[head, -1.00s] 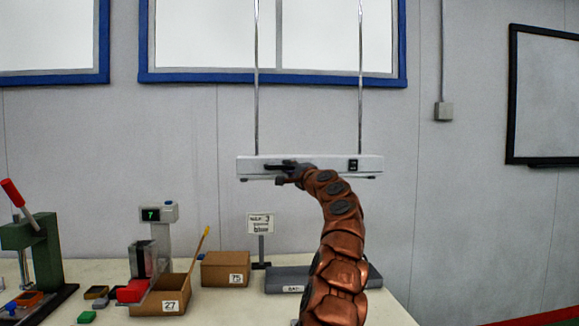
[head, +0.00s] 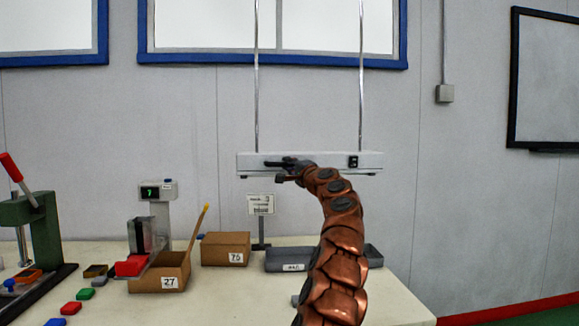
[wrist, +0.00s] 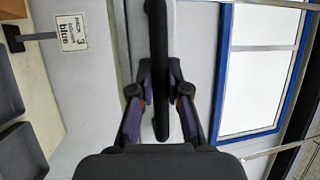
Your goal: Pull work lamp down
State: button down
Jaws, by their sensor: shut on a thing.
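The work lamp (head: 325,161) is a long white bar hanging level on two thin cords in front of the wall, above the bench. My gripper (head: 286,170) is at the left half of its front, shut on a dark handle (head: 273,163). In the wrist view my gripper (wrist: 160,95) has one finger on each side of the long black handle (wrist: 158,50). The exact contact at the fingertips is partly hidden by the handle and finger links.
Below the lamp, the bench (head: 395,292) holds a small sign on a post (head: 260,204), a grey tray (head: 287,261), cardboard boxes (head: 225,249), a scale with a display (head: 158,192) and a green press (head: 40,235). The air around the lamp is clear.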

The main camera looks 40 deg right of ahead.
jog(key=shift+w+f, duration=0.15)
jog(key=shift+f, duration=0.35)
jog(key=c, duration=1.1)
grip_release()
jog(key=shift+r, duration=0.1)
jog(key=shift+c, duration=0.2)
jog(key=shift+r, duration=0.1)
jog(key=shift+s+r, duration=0.15)
jog(key=shift+s, duration=0.05)
jog(key=shift+s+a+r, duration=0.1)
jog(key=shift+s+r, duration=0.05)
jog(key=shift+s, duration=0.7)
jog(key=f+v, duration=0.1)
jog(key=v, duration=0.9)
